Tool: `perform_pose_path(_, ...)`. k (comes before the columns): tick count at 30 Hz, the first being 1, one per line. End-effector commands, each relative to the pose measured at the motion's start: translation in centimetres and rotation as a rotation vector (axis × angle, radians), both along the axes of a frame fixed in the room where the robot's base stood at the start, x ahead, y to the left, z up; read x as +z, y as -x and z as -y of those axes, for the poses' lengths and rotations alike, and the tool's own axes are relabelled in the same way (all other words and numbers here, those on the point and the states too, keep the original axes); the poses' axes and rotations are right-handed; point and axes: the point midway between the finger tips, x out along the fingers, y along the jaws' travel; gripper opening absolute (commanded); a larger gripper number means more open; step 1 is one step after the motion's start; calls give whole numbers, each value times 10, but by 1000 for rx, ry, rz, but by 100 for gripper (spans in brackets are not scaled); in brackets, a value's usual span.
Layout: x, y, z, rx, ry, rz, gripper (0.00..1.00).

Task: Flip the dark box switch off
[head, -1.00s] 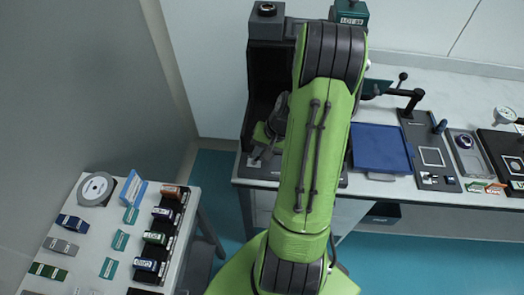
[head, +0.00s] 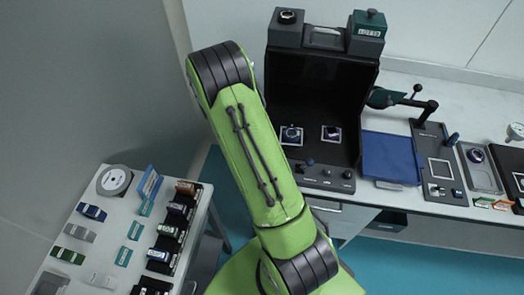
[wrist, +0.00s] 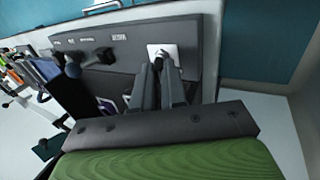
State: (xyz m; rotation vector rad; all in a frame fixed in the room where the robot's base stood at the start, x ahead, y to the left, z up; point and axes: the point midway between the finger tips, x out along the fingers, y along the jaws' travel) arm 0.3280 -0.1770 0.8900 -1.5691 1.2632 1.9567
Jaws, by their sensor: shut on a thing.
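The dark box (head: 318,85) stands open at the front on the bench, with a front panel (head: 325,176) of knobs below its opening. In the wrist view the panel (wrist: 130,65) runs across the top, with a white switch plate (wrist: 178,50) near its right end. My gripper (wrist: 160,60) is at this plate, its fingers shut on the small dark switch lever there. The fingertips mostly cover the lever, so I cannot tell which way it is set. In the head view my arm hides the gripper and the switch.
Round knobs (wrist: 73,70) stand on the panel beside the gripper. A blue tray (head: 390,157) lies right of the box. A side table (head: 107,240) with small boxes stands at left.

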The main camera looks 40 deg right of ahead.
Motion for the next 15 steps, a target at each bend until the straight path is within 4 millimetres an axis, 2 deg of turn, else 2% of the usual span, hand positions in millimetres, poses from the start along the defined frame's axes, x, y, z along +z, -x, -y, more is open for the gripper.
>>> perform_pose_path(15, -2, -5, -2, 1, 61, -77, 0)
